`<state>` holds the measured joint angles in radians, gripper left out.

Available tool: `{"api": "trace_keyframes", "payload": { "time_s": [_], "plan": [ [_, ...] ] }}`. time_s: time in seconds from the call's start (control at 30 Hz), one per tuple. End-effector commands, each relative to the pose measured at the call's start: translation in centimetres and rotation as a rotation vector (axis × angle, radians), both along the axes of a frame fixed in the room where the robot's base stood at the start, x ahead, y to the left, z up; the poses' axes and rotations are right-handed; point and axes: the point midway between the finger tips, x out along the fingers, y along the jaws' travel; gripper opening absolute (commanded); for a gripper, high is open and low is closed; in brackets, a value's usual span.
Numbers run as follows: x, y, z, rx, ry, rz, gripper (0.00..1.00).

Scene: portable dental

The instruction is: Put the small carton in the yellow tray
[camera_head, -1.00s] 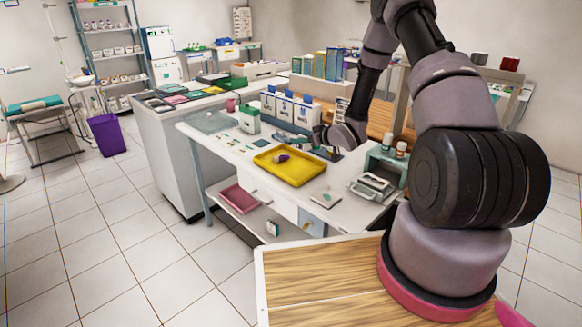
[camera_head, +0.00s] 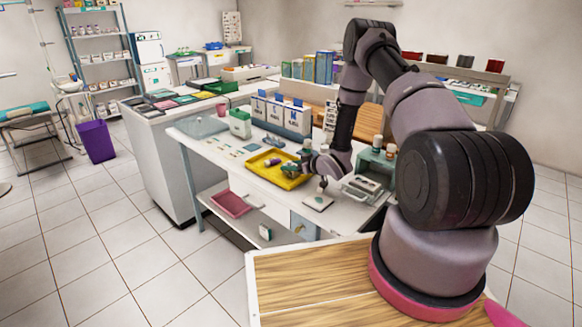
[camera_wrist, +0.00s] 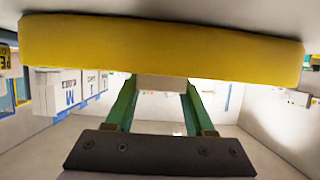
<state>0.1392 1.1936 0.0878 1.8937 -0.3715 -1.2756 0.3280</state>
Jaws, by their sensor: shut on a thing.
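The yellow tray (camera_head: 262,177) lies on the white worktable, with a small purple item (camera_head: 273,162) inside. My gripper (camera_head: 291,169) is at the tray's right side, low near the rim. In the wrist view, my green fingers (camera_wrist: 160,92) are closed on a pale block, which I take to be the small carton (camera_wrist: 160,87). Only part of the carton shows there, and it is too small to make out in the head view. The yellow tray's side (camera_wrist: 160,45) spans the wrist view just beyond the fingertips. I cannot tell whether carton and tray touch.
White boxes (camera_head: 284,115) and a green-and-white container (camera_head: 240,123) stand behind the tray. A grey-green stand with small bottles (camera_head: 377,160) is to the right. A flat pad (camera_head: 317,203) lies near the front edge. A pink tray (camera_head: 231,205) is on the lower shelf.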

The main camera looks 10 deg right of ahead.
Motion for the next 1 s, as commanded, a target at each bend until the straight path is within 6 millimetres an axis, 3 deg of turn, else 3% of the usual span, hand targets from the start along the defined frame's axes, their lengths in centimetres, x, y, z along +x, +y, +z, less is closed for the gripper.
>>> {"api": "trace_keyframes", "payload": {
  "time_s": [0.17,0.2,0.27,0.3,0.67,1.0],
  "plan": [
    [0.0,0.0,-0.3,0.001,0.001,0.0,0.01],
    [0.0,0.0,-0.3,0.001,0.001,0.0,0.58],
    [0.0,0.0,-0.3,0.0,0.0,0.0,0.81],
    [0.0,0.0,-0.3,0.0,0.0,0.0,0.84],
    [0.0,0.0,0.1,-0.001,-0.001,0.0,0.84],
    [-4.8,-3.6,2.5,0.001,0.002,-0.004,0.84]
  ]
}}
